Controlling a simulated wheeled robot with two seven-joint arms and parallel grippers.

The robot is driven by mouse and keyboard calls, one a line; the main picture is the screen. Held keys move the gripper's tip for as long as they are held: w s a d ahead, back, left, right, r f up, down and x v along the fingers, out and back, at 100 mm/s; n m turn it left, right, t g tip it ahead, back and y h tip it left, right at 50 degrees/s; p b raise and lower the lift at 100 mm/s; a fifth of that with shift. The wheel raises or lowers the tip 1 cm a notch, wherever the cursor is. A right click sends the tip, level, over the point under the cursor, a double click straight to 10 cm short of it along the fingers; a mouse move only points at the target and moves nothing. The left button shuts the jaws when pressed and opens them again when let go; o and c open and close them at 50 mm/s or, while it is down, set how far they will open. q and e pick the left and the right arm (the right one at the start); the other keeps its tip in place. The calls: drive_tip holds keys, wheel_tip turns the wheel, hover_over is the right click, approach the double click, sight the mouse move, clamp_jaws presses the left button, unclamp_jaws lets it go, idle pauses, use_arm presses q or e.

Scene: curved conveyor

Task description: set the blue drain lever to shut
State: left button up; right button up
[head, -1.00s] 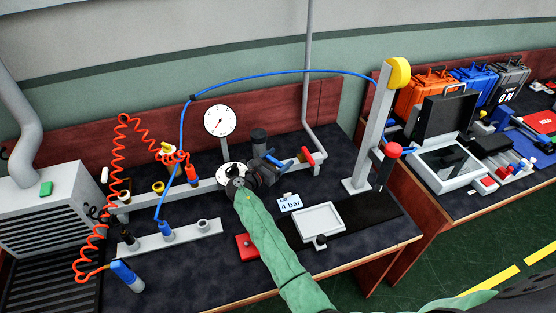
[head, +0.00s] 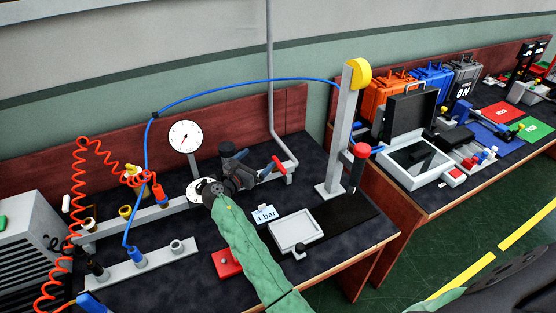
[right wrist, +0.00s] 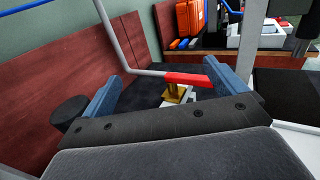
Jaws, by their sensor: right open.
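My right gripper (head: 253,163) is open above the back of the left bench, its two blue fingers pointing towards a red-handled lever (head: 278,165) at the right end of the grey pipe. In the right wrist view the red lever (right wrist: 187,78) lies crosswise on a brass valve body (right wrist: 174,93), beyond and between the open fingers (right wrist: 168,85). Its right end is close to the right finger; I cannot tell whether they touch. No blue drain lever can be made out clearly; the gripper hides part of the pipe. My left gripper is not in view.
A white dial gauge (head: 185,136) stands left of the gripper. A grey post (head: 342,135) with a yellow top and a red-knobbed handle (head: 361,150) stands to the right. A "4 bar" card (head: 265,214) and a white tray (head: 295,231) lie in front.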

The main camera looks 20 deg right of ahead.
use_arm(q)
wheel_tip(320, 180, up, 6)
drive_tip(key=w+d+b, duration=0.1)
drive_tip(key=b, duration=0.1)
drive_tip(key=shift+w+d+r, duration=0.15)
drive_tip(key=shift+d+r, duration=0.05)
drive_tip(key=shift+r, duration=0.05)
use_arm(e)
drive_tip(key=s+d+r, duration=0.5)
drive_tip(key=s+d, duration=0.1)
drive_tip(key=shift+s, duration=0.15)
drive_tip(key=shift+r, duration=0.1)
